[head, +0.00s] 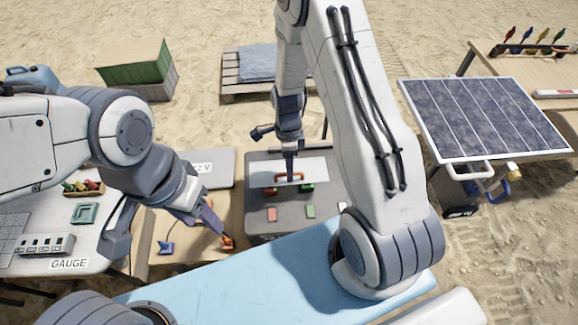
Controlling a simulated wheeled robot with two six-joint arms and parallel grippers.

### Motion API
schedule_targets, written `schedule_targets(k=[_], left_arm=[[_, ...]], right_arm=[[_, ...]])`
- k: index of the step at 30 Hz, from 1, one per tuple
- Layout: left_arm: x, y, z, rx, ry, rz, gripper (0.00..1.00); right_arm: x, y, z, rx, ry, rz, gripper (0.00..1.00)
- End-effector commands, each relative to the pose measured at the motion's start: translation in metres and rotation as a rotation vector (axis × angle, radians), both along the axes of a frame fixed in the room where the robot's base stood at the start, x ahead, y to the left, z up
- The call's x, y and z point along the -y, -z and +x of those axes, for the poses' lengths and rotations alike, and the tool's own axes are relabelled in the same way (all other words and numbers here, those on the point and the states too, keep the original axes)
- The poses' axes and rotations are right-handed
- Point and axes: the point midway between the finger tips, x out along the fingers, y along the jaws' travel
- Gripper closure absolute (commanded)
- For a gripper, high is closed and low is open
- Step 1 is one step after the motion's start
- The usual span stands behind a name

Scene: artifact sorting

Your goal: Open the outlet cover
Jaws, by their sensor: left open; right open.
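The outlet cover appears to be the pale flat panel (314,168) with an orange handle (289,177), lying on top of a dark grey box (268,232). Red and green parts show at its near edge. My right gripper (289,163) points down over the panel, its tip at the orange handle. Whether it touches the handle cannot be told. My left gripper (166,230) is open, with its fingers spread above the small wooden table left of the grey box, near an orange item (227,242). I see nothing held in it.
A white table with a GAUGE label (69,264) stands at the left. A solar panel (482,118) on a stand is at the right. A light blue surface (235,285) lies in front. Crates and a pallet (240,92) stand behind on sand.

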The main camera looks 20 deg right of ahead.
Motion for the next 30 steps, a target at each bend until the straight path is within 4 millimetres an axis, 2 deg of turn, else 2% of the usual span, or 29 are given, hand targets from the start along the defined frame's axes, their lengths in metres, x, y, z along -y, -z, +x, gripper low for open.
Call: schedule_targets(k=[1, 4, 5, 30], left_arm=[[0.0000, 0.0001, 0.0000, 0.000, 0.000, 0.000, 0.50], [0.0000, 0.0001, 0.0000, 0.000, 0.000, 0.000, 0.50], [0.0000, 0.0001, 0.0000, 0.000, 0.000, 0.000, 0.50], [0.0000, -0.0001, 0.0000, 0.000, 0.000, 0.000, 0.50]], right_arm=[[-0.0001, -0.0001, 0.0000, 0.000, 0.000, 0.000, 0.55], [0.0000, -0.0002, 0.0000, 0.000, 0.000, 0.000, 0.94], [0.0000, -0.0002, 0.0000, 0.000, 0.000, 0.000, 1.00], [0.0000, -0.0006, -0.0002, -0.001, 0.000, 0.000, 1.00]])
